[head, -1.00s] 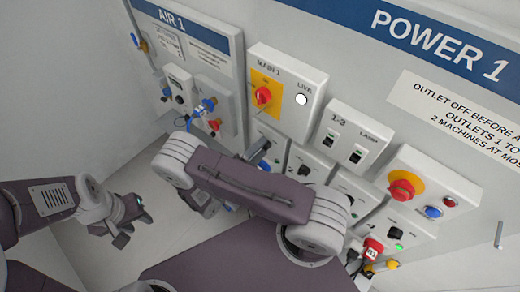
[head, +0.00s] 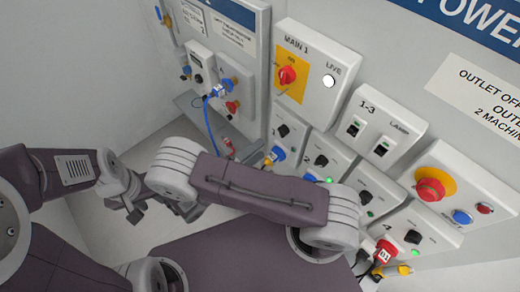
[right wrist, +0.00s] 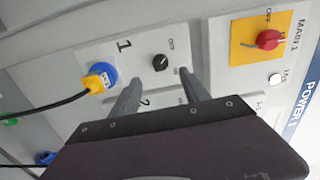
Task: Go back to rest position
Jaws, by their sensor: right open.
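My left gripper (head: 135,212) hangs at the left of the head view, over bare floor and clear of the panels. Its fingers are too small to tell whether they are open.
Close ahead is the power wall with the main switch box (head: 315,75), lamp switch box (head: 382,125) and red emergency knob (head: 431,190). A yellow plug (right wrist: 97,82) with a black cable sits in the blue socket. A red plug (head: 385,251) is lower right. Floor at left is clear.

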